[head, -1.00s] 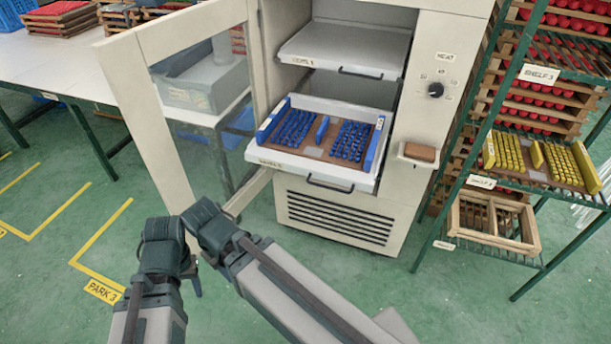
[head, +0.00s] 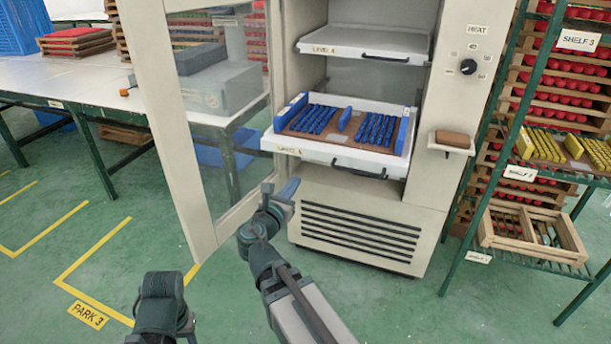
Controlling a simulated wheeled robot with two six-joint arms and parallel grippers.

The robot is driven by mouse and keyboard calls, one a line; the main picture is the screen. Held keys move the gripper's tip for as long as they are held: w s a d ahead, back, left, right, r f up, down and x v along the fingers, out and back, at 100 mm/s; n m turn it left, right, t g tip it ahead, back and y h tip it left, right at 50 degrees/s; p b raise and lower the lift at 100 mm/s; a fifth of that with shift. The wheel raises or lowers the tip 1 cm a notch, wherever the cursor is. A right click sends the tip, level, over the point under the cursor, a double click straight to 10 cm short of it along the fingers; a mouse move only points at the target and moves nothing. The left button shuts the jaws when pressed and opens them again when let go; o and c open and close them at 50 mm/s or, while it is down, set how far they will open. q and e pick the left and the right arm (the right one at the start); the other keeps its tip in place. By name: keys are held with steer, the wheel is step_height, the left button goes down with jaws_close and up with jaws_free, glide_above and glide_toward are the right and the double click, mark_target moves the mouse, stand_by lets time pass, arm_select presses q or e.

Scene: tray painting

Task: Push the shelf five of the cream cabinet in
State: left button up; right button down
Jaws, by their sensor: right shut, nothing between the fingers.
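The cream cabinet (head: 355,197) stands in the middle with its glass door (head: 205,135) swung open to the left. Its lower shelf (head: 335,157) is pulled out past the cabinet front, with a dark handle on its front edge; its label is too small to read surely. A brown tray with blue blocks and small blue pieces (head: 375,130) lies on that shelf. My right gripper (head: 287,188) is shut and empty, below and just left of the shelf's front, apart from it. My left arm shows at the bottom left; its gripper is not visible.
An upper shelf (head: 365,45) sits above the lower one. A brown block (head: 453,138) lies on a small ledge at the cabinet's right. A green rack (head: 490,155) with trays stands at the right. A white table (head: 75,75) is behind the door. Green floor is free in front.

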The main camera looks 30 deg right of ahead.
mark_target(314, 152)
steer(key=shift+w+d+r+n, duration=0.1)
steer(key=shift+w+n, duration=0.1)
steer(key=shift+n, duration=0.2)
steer(key=x, duration=1.3)
steer(key=shift+w+d+r, duration=0.2)
steer(key=shift+w+d, duration=0.05)
steer(key=shift+d, duration=0.05)
